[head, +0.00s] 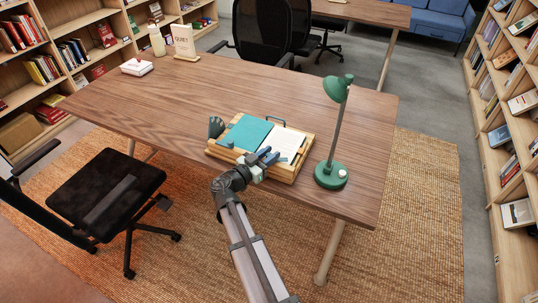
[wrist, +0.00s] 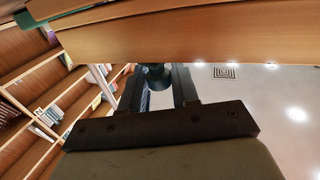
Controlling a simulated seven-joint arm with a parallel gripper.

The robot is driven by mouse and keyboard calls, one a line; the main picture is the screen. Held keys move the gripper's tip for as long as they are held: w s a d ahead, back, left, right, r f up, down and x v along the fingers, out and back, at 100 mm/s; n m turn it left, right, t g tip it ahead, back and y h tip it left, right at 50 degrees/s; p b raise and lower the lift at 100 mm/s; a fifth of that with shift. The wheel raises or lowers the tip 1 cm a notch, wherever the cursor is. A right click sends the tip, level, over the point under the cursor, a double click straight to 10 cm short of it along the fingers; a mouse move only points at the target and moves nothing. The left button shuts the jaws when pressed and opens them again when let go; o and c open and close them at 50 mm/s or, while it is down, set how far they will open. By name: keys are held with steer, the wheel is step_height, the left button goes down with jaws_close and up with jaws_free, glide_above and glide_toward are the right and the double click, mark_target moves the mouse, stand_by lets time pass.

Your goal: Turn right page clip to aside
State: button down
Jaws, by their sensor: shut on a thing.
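A wooden book stand (head: 281,176) lies on the desk with an open book on it, a teal left page (head: 247,132) and a white right page (head: 284,142). My gripper (head: 268,156) is at the stand's front edge, by the lower part of the white page. In the wrist view my two dark fingers (wrist: 157,88) are closed on a dark round knob (wrist: 155,74) under the wooden edge (wrist: 190,38). The knob appears to belong to the right page clip. The rest of that clip is hidden by my gripper in the head view.
A green desk lamp (head: 331,175) stands close to the right of the stand. A dark blue-grey piece (head: 216,127) is at the stand's left side and a blue loop (head: 276,121) at its back. The desk's left part (head: 150,95) is mostly clear.

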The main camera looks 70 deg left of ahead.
steer(key=m+h, duration=0.1)
steer(key=t+h, duration=0.1)
steer(key=shift+a+m+h, duration=0.2)
steer(key=shift+m+h, duration=0.1)
steer(key=shift+m, duration=0.1)
steer(key=shift+d+m+h, duration=0.15)
steer(key=shift+m+h, duration=0.25)
steer(key=shift+h, duration=0.2)
steer(key=c, duration=1)
jaws_free()
steer(key=shift+s, duration=0.1)
steer(key=v, duration=1.3)
steer(key=shift+s, duration=0.25)
steer(key=shift+d+f, duration=0.15)
